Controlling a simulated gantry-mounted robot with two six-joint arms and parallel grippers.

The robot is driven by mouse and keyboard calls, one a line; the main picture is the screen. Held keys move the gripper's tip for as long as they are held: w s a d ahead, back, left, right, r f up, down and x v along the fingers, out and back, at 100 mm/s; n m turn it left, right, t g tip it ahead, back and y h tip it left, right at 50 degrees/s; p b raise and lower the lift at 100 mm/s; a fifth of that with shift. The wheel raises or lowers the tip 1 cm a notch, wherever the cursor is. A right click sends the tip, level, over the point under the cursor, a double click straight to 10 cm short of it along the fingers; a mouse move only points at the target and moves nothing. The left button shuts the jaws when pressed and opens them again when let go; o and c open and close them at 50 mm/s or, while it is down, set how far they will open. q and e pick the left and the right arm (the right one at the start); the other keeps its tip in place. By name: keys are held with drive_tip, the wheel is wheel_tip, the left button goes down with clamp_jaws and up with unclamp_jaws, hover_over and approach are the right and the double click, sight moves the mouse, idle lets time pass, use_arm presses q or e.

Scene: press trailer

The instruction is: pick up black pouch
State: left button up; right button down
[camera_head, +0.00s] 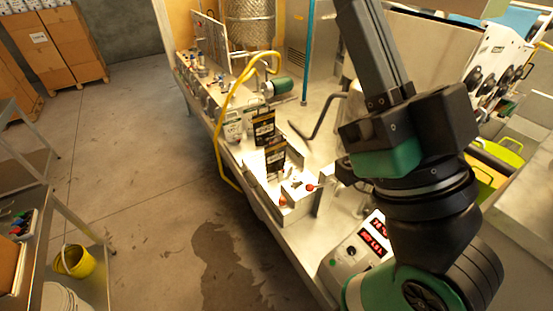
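Two black pouches with pale and yellowish markings stand upright, close together, on the metal bench. The farther black pouch (263,129) is beside a white jug-like container. The nearer black pouch (275,157) is just in front of it, at the back edge of a small metal box. One of my arms, black and green, fills the right side of the view, well apart from both pouches. No gripper fingers can be made out in this view, and nothing is seen touching the pouches.
A small metal box with a red knob (298,190) stands before the pouches. A yellow hose (229,103) arches on their left. A bent dark rod (322,127) lies to their right. A unit with red digits (371,241) is nearer. Open floor lies left of the bench.

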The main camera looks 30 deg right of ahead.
idle(0.3)
drive_tip(key=c, duration=0.8)
unclamp_jaws()
